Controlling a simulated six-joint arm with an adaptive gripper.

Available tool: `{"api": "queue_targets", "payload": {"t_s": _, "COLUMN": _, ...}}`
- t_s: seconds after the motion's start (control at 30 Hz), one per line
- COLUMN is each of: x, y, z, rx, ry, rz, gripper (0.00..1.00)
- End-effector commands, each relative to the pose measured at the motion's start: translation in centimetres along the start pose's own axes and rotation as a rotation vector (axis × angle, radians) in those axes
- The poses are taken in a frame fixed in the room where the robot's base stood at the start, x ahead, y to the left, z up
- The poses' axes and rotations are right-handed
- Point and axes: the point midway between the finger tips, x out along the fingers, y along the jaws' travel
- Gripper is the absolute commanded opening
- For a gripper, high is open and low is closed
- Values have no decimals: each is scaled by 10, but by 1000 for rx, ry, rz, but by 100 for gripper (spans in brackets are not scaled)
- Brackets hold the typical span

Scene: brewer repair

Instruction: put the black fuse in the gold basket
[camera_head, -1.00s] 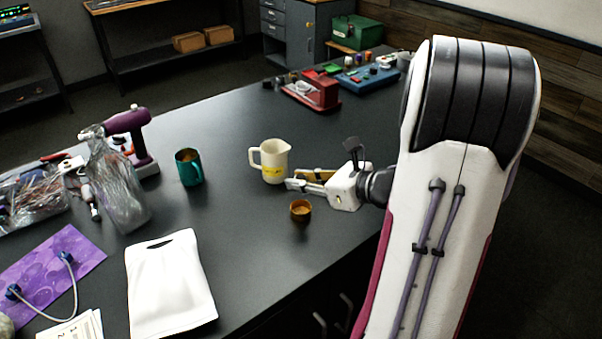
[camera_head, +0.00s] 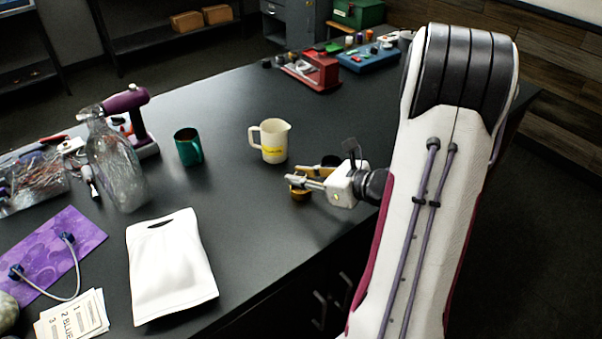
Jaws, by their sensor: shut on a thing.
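The gold basket (camera_head: 301,195) is a small round gold cup on the dark table, in front of the cream jug. My gripper (camera_head: 291,183) is low over the basket and covers part of its top. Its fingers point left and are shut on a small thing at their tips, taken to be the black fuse. The fuse itself is too small and hidden to make out. I cannot tell whether it touches the basket.
A cream jug (camera_head: 273,142) stands just behind my gripper, with a dark round item (camera_head: 331,160) to its right. A teal mug (camera_head: 188,148) and a white bag (camera_head: 170,268) are left. Bare table lies between bag and basket.

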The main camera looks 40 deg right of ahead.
Motion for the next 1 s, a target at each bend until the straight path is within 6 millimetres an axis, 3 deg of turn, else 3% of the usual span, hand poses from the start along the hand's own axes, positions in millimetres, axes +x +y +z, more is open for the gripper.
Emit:
{"api": "queue_targets", "payload": {"t_s": 0.17, "x": 0, "y": 0, "z": 0, "rx": 0, "ry": 0, "rz": 0, "gripper": 0}}
{"api": "queue_targets", "payload": {"t_s": 0.2, "x": 0, "y": 0, "z": 0, "rx": 0, "ry": 0, "rz": 0, "gripper": 21}}
{"api": "queue_targets", "payload": {"t_s": 0.3, "x": 0, "y": 0, "z": 0, "rx": 0, "ry": 0, "rz": 0, "gripper": 38}}
{"api": "queue_targets", "payload": {"t_s": 1.0, "x": 0, "y": 0, "z": 1, "rx": -1, "ry": 0, "rz": 0, "gripper": 38}}
